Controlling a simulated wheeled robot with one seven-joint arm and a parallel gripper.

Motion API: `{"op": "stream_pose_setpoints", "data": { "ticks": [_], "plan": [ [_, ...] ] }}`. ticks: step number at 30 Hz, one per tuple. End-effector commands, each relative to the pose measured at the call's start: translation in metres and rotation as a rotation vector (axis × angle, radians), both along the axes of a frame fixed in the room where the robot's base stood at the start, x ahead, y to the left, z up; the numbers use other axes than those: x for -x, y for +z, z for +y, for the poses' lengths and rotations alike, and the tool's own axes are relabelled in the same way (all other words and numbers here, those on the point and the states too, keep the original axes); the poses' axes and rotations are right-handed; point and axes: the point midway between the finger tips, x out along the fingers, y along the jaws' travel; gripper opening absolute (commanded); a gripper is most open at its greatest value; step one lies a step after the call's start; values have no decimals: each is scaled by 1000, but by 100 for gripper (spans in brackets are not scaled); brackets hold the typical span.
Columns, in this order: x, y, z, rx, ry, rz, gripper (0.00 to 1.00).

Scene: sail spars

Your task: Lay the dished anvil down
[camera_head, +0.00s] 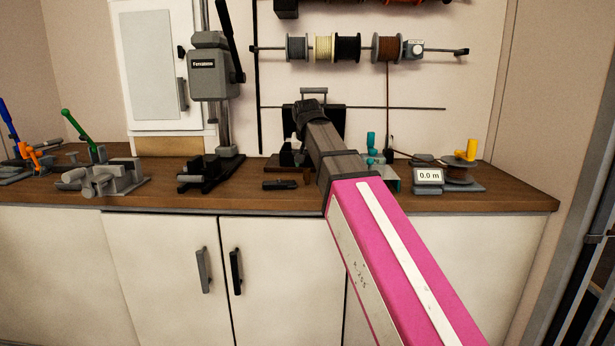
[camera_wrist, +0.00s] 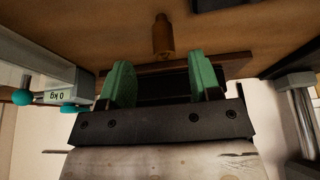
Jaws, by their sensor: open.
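A small bronze-brown stepped cylinder (camera_wrist: 163,38), which may be the dished anvil, shows in the wrist view on the brown wooden surface. It lies just past my fingertips, in line with the gap between them. I cannot tell whether it is upright or on its side. My gripper (camera_wrist: 160,64) has two green finger pads spread apart, with nothing held between them. The cylinder appears clear of both pads. In the head view my pink and grey arm reaches over the worktop and hides my fingers and the spot in front of them.
The wooden worktop (camera_head: 532,200) carries a grey press (camera_head: 214,70), a dark flat item (camera_head: 280,185) and a reel device (camera_head: 430,178) reading 0.0 m. A scale marked kg (camera_wrist: 68,97) with teal knobs stands close on the left in the wrist view. Spools (camera_head: 323,48) hang behind.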

Motion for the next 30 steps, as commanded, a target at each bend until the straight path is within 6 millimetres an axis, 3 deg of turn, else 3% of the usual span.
{"op": "stream_pose_setpoints", "data": {
  "ticks": [8, 18, 25, 26, 30],
  "plan": [
    [-7, -14, 1, 0, 0, 1, 57],
    [-24, -49, 2, 0, -1, 1, 57],
    [-25, -51, 2, 0, 0, 0, 57],
    [-25, -51, 2, 0, 0, 0, 54],
    [-25, -50, 3, 0, 0, 0, 9]
  ]
}}
